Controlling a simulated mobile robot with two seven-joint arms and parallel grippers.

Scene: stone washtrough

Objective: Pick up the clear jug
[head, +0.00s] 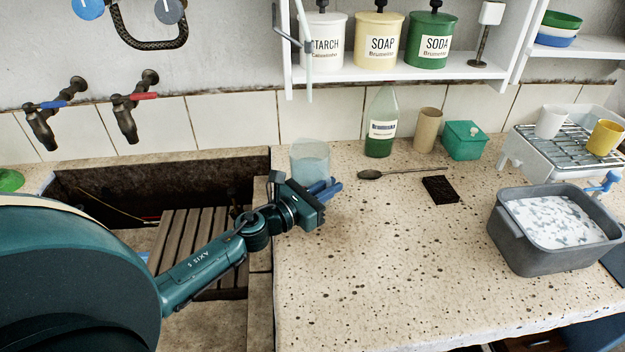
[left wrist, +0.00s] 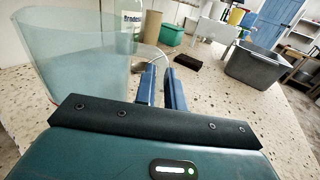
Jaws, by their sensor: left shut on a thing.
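The clear jug (head: 310,158) stands upright on the speckled stone counter, just right of the trough. My left gripper (head: 328,188) reaches it from the left, with its blue fingers low at the jug's near right side. In the left wrist view the jug (left wrist: 82,60) fills the left side, see-through and pale blue. Its thin curved handle runs to the blue fingers of my left gripper (left wrist: 160,78), which are shut on it. The exact contact is small and partly hidden by the fingers. My right gripper is not in view.
A green-tinted bottle (head: 381,125), a cardboard tube (head: 427,130) and a green box (head: 464,140) stand behind. A spoon (head: 400,172) and a dark block (head: 440,190) lie to the right. A grey basin (head: 545,262) stands far right. The shelf (head: 400,72) overhangs the back.

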